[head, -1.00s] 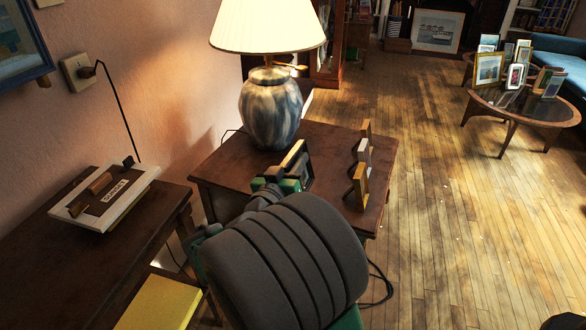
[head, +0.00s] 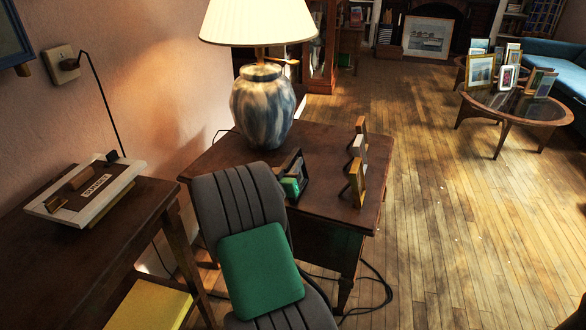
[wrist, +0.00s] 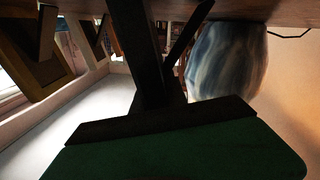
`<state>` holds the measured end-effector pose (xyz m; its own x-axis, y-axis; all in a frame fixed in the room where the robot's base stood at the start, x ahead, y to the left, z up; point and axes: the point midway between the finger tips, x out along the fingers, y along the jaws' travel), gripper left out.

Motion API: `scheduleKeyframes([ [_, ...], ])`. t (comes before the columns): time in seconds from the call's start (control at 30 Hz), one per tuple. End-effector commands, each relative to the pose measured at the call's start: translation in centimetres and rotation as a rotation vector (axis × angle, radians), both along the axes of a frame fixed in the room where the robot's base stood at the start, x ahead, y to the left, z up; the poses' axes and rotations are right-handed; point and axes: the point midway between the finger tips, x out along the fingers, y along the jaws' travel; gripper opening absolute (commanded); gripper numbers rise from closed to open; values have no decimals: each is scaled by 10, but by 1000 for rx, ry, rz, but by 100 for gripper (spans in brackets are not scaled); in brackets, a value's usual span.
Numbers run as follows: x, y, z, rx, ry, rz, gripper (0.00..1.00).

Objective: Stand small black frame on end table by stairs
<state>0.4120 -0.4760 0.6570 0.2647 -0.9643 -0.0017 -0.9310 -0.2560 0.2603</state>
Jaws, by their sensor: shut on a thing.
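The small black frame (head: 302,170) stands roughly upright over the near part of the dark wooden end table (head: 325,205), just right of the lamp. My gripper (head: 292,184), partly hidden behind my arm, is shut on the frame. In the wrist view dark parts of frame and gripper overlap above my green gripper body, so their edges are hard to separate. The frame's lower edge looks at or very near the tabletop; I cannot tell whether it touches. The stairs are not recognisable in view.
A blue-and-white lamp (head: 262,108) stands close left of the frame. Several small frames (head: 357,170) stand along the table's right side; frames also show in the wrist view (wrist: 45,60). Open floor lies right.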

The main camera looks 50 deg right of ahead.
Motion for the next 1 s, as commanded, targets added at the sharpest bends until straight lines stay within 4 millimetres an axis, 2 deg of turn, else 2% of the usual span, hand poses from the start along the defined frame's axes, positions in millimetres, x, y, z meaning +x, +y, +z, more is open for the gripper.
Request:
scheduleKeyframes([
  [0.13,0,0,4,-3,-3,0,0],
  [0.33,0,0,-2,-3,-2,0,0],
  [0.37,0,0,-1,-2,-2,0,20],
  [0.6,0,0,-1,-1,-1,-1,40],
  [0.83,0,0,0,-1,-1,-1,40],
  [0.93,0,0,7,-1,-1,-1,40],
  [1.0,-2,12,3,1,2,3,40],
])
